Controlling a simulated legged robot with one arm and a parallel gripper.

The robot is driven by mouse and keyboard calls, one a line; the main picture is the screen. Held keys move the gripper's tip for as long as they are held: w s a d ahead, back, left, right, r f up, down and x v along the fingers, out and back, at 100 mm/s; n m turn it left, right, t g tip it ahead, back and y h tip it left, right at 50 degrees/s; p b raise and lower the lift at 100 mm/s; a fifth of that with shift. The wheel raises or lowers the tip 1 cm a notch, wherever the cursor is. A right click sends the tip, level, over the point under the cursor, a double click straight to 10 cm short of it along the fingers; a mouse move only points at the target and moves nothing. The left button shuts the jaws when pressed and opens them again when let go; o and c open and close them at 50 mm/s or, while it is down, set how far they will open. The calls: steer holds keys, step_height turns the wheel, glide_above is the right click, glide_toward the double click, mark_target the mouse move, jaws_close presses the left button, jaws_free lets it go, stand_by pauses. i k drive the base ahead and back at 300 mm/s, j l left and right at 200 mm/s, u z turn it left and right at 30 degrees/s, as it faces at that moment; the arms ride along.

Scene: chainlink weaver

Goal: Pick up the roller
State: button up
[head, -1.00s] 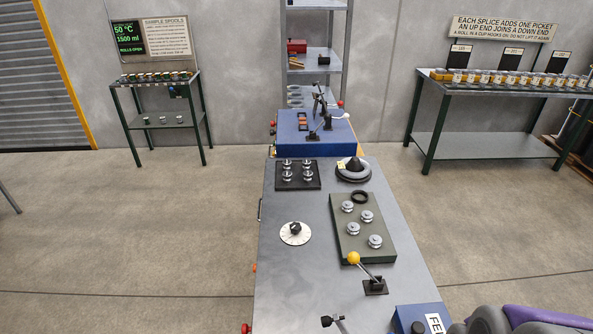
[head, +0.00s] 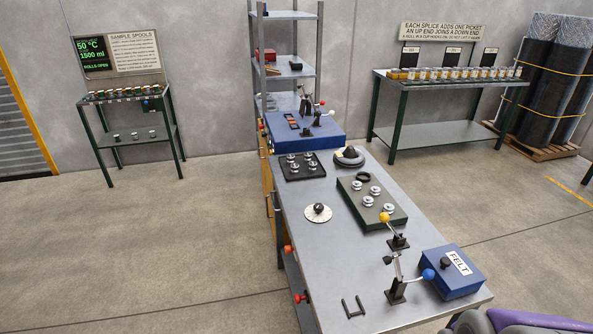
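Several small silver spool-shaped pieces that look like rollers show on the long grey workbench (head: 290,217). Some stand on a green-grey tray (head: 398,219) at the right side, one of them a silver roller (head: 375,190). Others stand on a black square plate (head: 288,176) farther back at the left, such as another silver roller (head: 312,168). I cannot tell which one the task means. A black ring (head: 363,176) lies at the back of the green-grey tray. My gripper is not in view; only a purple and grey part of me shows at the bottom right.
Yellow-knob (head: 384,217) and blue-knob (head: 428,274) levers and a blue FELT box (head: 455,279) stand near the front. A white dial (head: 318,217) sits mid-bench. Side tables stand left (head: 125,100) and right (head: 440,133). Floor left of the bench is clear.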

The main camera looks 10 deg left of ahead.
mark_target(295, 168)
steer(key=j+z, duration=0.3)
steer(key=j, duration=0.55)
steer(key=j+z, duration=0.25)
steer(key=j, duration=0.6)
steer(key=k+j+z, duration=0.1)
steer(key=j+z, duration=0.2)
steer(key=j, duration=0.5)
steer(key=i+j+z, duration=0.2)
steer(key=i+j, duration=0.15)
steer(key=j, duration=0.3)
steer(key=i+j, duration=0.15)
steer(key=j, duration=0.2)
steer(key=i+j+z, duration=0.15)
steer(key=j, duration=0.15)
steer(key=i+j+z, duration=0.1)
steer(key=j, duration=0.25)
steer(key=i+j+z, duration=0.1)
steer(key=j, duration=0.3)
steer(key=i+j, duration=0.2)
steer(key=j, duration=0.15)
steer(key=z, duration=0.05)
